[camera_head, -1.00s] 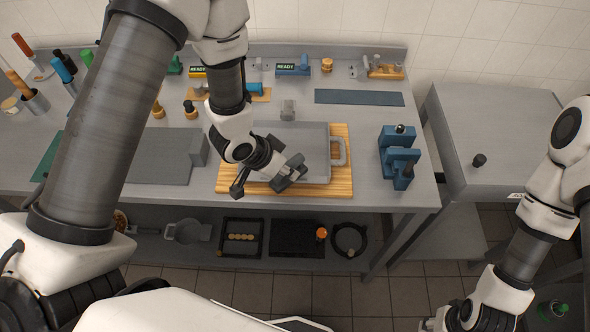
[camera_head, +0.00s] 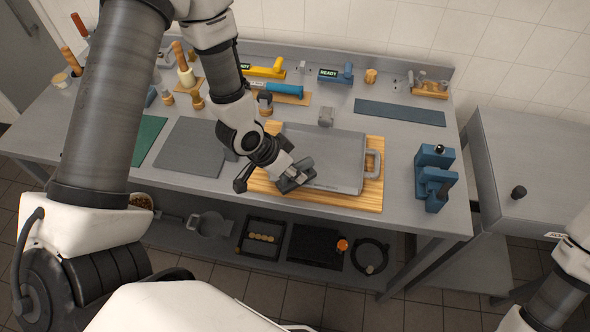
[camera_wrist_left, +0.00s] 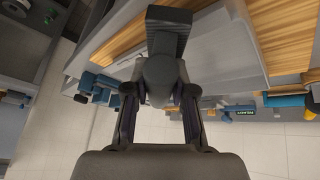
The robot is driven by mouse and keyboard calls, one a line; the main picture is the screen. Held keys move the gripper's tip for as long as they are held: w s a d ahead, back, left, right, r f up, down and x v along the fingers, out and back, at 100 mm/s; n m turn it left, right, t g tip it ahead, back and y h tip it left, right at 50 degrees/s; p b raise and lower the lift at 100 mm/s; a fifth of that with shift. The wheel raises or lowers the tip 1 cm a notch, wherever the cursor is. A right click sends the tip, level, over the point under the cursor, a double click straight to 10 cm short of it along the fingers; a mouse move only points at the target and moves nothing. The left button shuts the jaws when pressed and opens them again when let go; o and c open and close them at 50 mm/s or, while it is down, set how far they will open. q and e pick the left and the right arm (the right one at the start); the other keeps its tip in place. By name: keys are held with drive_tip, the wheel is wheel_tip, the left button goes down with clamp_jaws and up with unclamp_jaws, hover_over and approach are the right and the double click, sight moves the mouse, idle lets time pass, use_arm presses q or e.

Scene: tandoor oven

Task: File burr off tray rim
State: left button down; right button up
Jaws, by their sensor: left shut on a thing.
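The grey metal tray (camera_head: 335,152) lies on a wooden board (camera_head: 345,199) on the workbench, with a loop handle (camera_head: 373,163) at its right end. My left gripper (camera_head: 268,171) is at the tray's near left corner. It is shut on a dark grey block-shaped tool (camera_head: 297,176), which overlaps the near rim; I cannot tell whether it touches the metal. In the left wrist view the fingers (camera_wrist_left: 160,108) close around the tool's rounded grip, with its ridged block (camera_wrist_left: 168,28) beyond. The rim under the tool is hidden, and no burr is visible. My right gripper is out of view.
A blue clamp-like fixture (camera_head: 434,178) stands right of the board. A grey mat (camera_head: 190,148) lies to the left and a blue-grey strip (camera_head: 400,113) behind. Several tools line the back. A side table (camera_head: 545,160) carries a black knob.

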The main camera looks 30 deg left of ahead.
use_arm(q)
drive_tip(key=shift+r+p, duration=1.95)
drive_tip(key=shift+r, duration=0.55)
drive_tip(key=shift+f, duration=0.1)
